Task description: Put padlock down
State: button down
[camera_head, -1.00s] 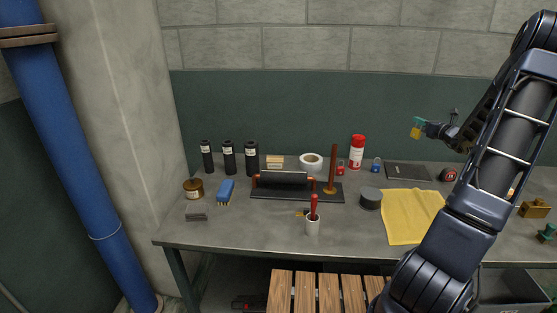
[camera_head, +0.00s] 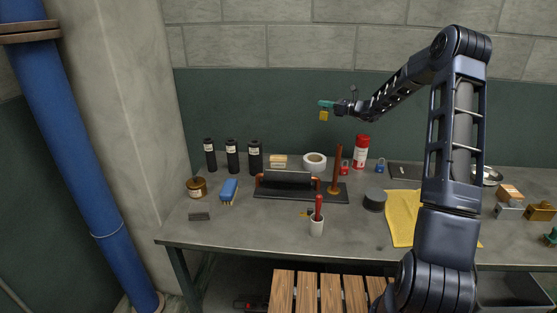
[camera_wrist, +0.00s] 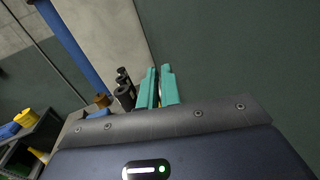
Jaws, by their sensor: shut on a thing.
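A yellow padlock (camera_head: 323,116) hangs from the teal fingertips of my gripper (camera_head: 326,104), high above the back of the workbench. My gripper is shut on it. In the wrist view the teal fingers of my gripper (camera_wrist: 160,88) point away from the camera. They hide nearly all of the padlock there; only a thin yellowish sliver shows between them. A red padlock (camera_head: 344,169) and a blue padlock (camera_head: 380,166) stand at the back of the workbench (camera_head: 270,228).
Black bottles (camera_head: 232,157), a tape roll (camera_head: 314,161) and a red-white can (camera_head: 361,151) stand along the back.

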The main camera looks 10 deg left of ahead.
jog(key=s+a+n+g, duration=0.2)
jog(key=a+g, duration=0.1)
jog(key=a, duration=0.7)
jog(key=s+a+n+g, duration=0.2)
jog(key=a, duration=0.8)
send_over(278, 158)
jog(key=shift+g+y, duration=0.3)
notch_tip(278, 158, down, 19)
jog(key=shift+a, duration=0.1)
jog(key=shift+f, duration=0.15)
jog(key=c, duration=1.6)
grip_release()
jog(key=shift+r, duration=0.2)
jog(key=d, duration=0.7)
jog(key=shift+d, duration=0.25)
